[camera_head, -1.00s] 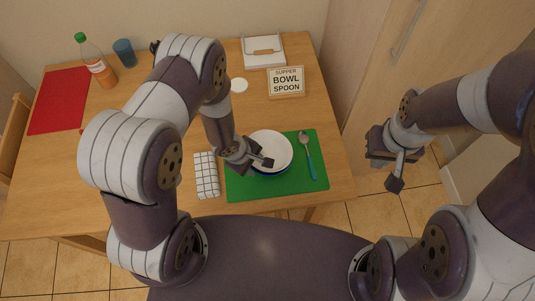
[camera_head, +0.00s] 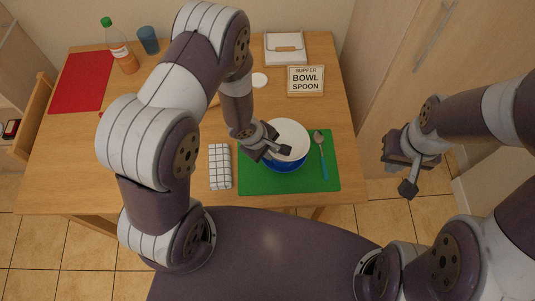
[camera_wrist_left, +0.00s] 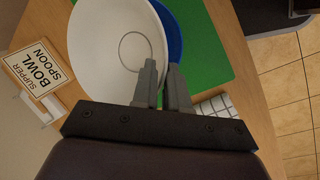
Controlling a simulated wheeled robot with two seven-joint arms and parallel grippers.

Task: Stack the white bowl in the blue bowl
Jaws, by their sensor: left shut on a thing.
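The white bowl (camera_head: 290,136) is over the blue bowl (camera_head: 285,165) on the green mat (camera_head: 320,178), with a band of blue showing below its near side. In the left wrist view the white bowl (camera_wrist_left: 105,45) covers most of the blue bowl (camera_wrist_left: 170,35), which shows along its right side. My left gripper (camera_head: 285,153) is shut on the near rim of the white bowl; its fingers (camera_wrist_left: 162,88) straddle that rim. Whether the two bowls touch is hidden. My right gripper (camera_head: 400,172) is off to the right, away from the table and holding nothing visible.
A spoon (camera_head: 322,158) lies right of the bowls, a checked cloth (camera_head: 220,166) to their left. A sign (camera_head: 306,80) reading supper, bowl, spoon stands behind. A bottle (camera_head: 119,48), a blue cup (camera_head: 148,40) and a red mat (camera_head: 80,82) are at the back left.

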